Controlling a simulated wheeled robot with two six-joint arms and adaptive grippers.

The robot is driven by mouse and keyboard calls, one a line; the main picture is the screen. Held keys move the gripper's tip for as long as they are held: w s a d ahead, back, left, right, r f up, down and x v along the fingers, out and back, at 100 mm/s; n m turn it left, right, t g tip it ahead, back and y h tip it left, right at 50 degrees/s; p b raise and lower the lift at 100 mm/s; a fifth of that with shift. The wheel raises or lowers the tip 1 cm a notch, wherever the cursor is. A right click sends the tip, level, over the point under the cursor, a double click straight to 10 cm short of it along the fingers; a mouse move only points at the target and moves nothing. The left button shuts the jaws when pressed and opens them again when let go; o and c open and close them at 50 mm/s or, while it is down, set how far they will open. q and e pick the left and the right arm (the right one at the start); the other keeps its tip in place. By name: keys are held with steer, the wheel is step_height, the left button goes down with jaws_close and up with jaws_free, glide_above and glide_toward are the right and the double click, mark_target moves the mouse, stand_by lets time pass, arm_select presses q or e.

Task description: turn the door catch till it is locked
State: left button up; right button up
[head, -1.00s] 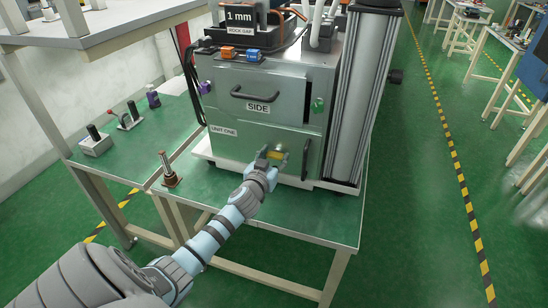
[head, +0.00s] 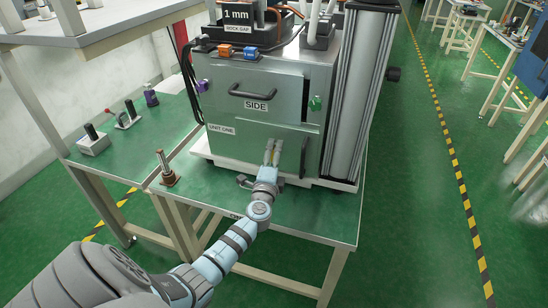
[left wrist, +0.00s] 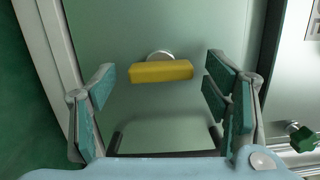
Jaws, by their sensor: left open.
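The door catch (left wrist: 161,72) is a yellow bar on a round silver mount, fixed to the grey-green door. In the left wrist view it lies almost level, slightly tilted. My left gripper (left wrist: 160,95) is open, with one teal-padded finger on each side of the bar and gaps between the pads and the bar. In the head view the left gripper (head: 271,152) points at the lower door (head: 230,146) of the grey machine, and its fingers mostly hide the catch. My right gripper is not in view.
The machine stands on a green-topped table (head: 315,215). An upper panel marked SIDE has a black handle (head: 250,92); a green knob (head: 316,103) sits to its right. A metal post (head: 165,168) stands on the table left of my arm.

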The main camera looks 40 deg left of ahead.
arm_select(q)
steer(key=v, duration=1.2)
steer(key=s+d+f+n+g+h, duration=0.1)
steer(key=s+f+n+g+h, duration=0.3)
steer(key=f, duration=0.7)
steer(key=s+d+f+g+y, duration=0.1)
steer(key=s+f+g, duration=0.1)
steer(key=s+f, duration=0.6)
steer(key=s+d+f+n+g+h, duration=0.1)
steer(key=s+f+g+h, duration=0.15)
steer(key=f, duration=1.05)
steer(key=s+d+f+n+g, duration=0.2)
steer(key=s+f, duration=0.2)
steer(key=s, duration=0.4)
steer(key=s+d+f+n+g+h, duration=0.1)
steer(key=s+d+f+n+g, duration=0.1)
steer(key=s, duration=0.7)
steer(key=s+d+f+n+g+h, duration=0.1)
steer(key=s+f+n, duration=0.3)
steer(key=s, duration=0.5)
step_height(320, 180, down, 2)
steer(key=shift+d+g, duration=0.55)
steer(key=shift+d, duration=0.25)
steer(key=shift+w, duration=0.1)
